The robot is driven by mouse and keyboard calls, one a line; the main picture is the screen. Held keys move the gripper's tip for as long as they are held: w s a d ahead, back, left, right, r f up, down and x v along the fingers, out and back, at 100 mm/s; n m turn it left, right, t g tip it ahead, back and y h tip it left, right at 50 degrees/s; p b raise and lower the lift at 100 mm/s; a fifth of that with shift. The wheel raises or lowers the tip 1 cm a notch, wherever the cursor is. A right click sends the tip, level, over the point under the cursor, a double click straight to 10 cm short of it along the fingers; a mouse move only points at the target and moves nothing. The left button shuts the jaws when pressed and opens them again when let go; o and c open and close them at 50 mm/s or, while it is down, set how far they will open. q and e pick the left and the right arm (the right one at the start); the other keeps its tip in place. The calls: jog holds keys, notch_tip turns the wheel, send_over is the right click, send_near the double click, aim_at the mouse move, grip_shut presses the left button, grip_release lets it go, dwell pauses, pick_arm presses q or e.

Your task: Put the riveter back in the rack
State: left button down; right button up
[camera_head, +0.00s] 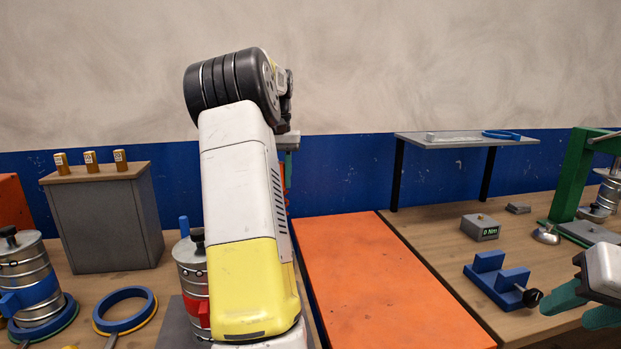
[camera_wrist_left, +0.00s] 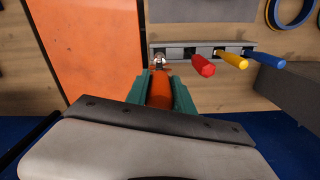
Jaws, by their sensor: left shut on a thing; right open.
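In the left wrist view, my left gripper (camera_wrist_left: 160,95) is shut on the orange-handled riveter (camera_wrist_left: 159,88). Its metal tip is at the left end of the grey rack (camera_wrist_left: 178,50); I cannot tell whether it is in a slot or just above it. Red (camera_wrist_left: 203,66), yellow (camera_wrist_left: 232,59) and blue (camera_wrist_left: 265,62) handled tools stand along the rack to the right. In the head view my left arm hides most of the rack area; only a bit of my left gripper (camera_head: 288,144) shows. My right gripper (camera_head: 583,306) is open and empty at the right edge.
An orange mat (camera_head: 385,285) lies clear on the bench. A blue clamp block (camera_head: 497,280), a small display box (camera_head: 480,227) and a green press (camera_head: 571,175) stand right. Banded duct pieces (camera_head: 30,272), a blue ring (camera_head: 125,308) and a grey cabinet (camera_head: 105,222) stand left.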

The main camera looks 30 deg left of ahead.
pick_arm(q)
jog(key=shift+f, duration=3.5)
jog(key=c, duration=1)
grip_release()
jog(key=shift+r, duration=3.9)
